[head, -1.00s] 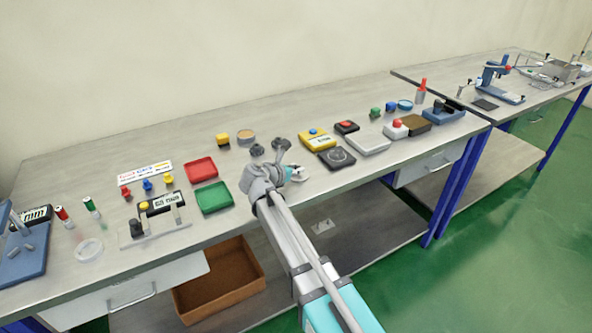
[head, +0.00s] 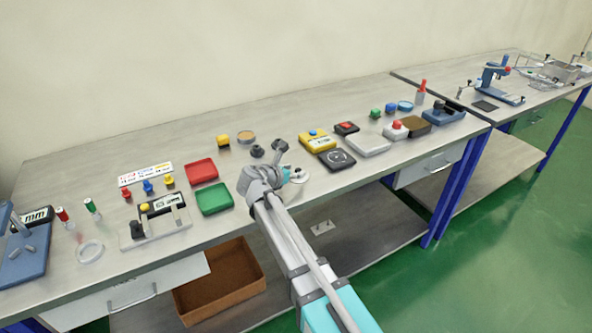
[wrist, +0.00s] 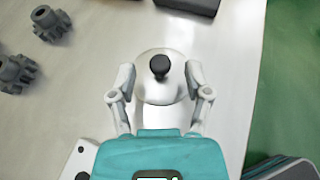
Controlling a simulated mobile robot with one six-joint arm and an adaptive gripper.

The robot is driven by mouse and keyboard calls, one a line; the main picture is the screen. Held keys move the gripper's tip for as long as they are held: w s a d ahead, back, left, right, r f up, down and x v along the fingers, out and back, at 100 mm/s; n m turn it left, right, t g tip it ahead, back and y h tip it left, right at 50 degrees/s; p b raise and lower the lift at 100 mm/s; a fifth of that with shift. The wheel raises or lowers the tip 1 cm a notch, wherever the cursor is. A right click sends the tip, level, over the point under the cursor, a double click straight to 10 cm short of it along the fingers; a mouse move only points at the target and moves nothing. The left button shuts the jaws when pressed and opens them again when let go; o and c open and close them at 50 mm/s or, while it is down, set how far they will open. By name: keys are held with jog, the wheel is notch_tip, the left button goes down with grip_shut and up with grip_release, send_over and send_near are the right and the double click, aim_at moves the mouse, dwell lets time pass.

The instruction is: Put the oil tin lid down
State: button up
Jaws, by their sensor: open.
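The oil tin lid, a pale round disc with a black knob, lies on the bench top; it shows in the head view (head: 299,176) just right of my gripper (head: 288,172). In the wrist view the lid (wrist: 160,92) lies with its knob up, between and slightly beyond the fingers of my gripper (wrist: 160,76). The fingers are spread wide on both sides of the knob, with a visible gap to it. Nothing is held. The fingertips are hard to make out in the head view. I cannot pick out the oil tin itself.
Two dark gears (head: 257,150) stand just behind my gripper. A green tray (head: 214,198) and a red tray (head: 201,170) are to the left. A dark round-faced device (head: 337,160) and a yellow box (head: 317,141) are to the right. The bench's front edge is close to the lid.

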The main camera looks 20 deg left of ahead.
jog(key=p+v, duration=0.4)
jog(key=v, duration=0.7)
jog(key=shift+d, duration=0.1)
dwell(0.5)
jog(key=w+d+f+m+g+h, duration=0.15)
jog(key=d+f+m+g, duration=0.4)
jog(key=d, duration=0.75)
jog(key=w+d+f+m+g, duration=0.2)
jog(key=d+m, duration=0.7)
jog(key=d, duration=0.5)
jog(key=s+d+f+m+g+y, duration=0.2)
jog(key=s+d+m, duration=0.2)
jog(key=d+m, duration=0.5)
jog(key=s+d+f+m+g+y, duration=0.2)
jog(key=s+d+m, duration=0.3)
jog(key=d+m, duration=0.4)
jog(key=d+g+y, duration=0.1)
jog(key=d, duration=0.2)
jog(key=shift+y, duration=0.35)
jog(key=shift+a, duration=0.1)
